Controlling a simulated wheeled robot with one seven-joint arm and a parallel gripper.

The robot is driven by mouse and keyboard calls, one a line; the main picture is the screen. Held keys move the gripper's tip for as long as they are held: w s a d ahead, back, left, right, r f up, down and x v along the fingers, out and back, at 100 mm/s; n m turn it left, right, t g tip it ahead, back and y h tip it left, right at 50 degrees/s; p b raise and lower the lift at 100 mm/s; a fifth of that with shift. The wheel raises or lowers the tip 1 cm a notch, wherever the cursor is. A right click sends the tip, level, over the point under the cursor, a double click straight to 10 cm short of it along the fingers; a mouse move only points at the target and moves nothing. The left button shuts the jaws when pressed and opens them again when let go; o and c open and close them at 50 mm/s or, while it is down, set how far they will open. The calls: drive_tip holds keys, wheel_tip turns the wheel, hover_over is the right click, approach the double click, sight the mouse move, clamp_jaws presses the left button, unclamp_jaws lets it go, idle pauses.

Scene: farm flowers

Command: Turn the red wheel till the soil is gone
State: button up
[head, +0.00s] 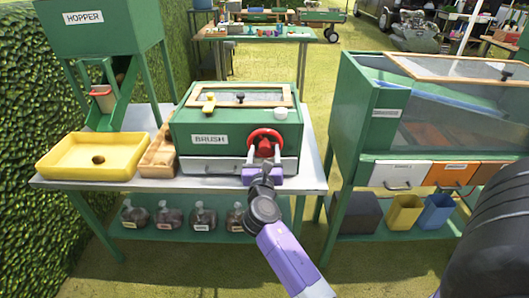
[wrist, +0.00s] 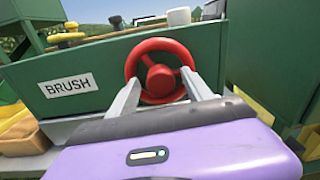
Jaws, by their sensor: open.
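The red wheel (head: 265,143) is on the front of the green box labelled BRUSH (head: 287,121), near its right end. In the wrist view the red wheel (wrist: 160,52) is straight ahead, with its hub and spokes showing. My gripper (head: 264,155) is at the wheel, its two grey fingers spread apart. In the wrist view the fingers of my gripper (wrist: 162,82) reach to the left and right of the wheel's lower part. I cannot tell whether they touch the rim. The box's inside under the mesh lid (head: 240,100) is too small to make out, so no soil shows.
Another green cabinet (head: 350,120) stands right. Several bags (head: 168,217) sit on the lower shelf.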

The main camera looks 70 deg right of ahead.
clamp_jaws()
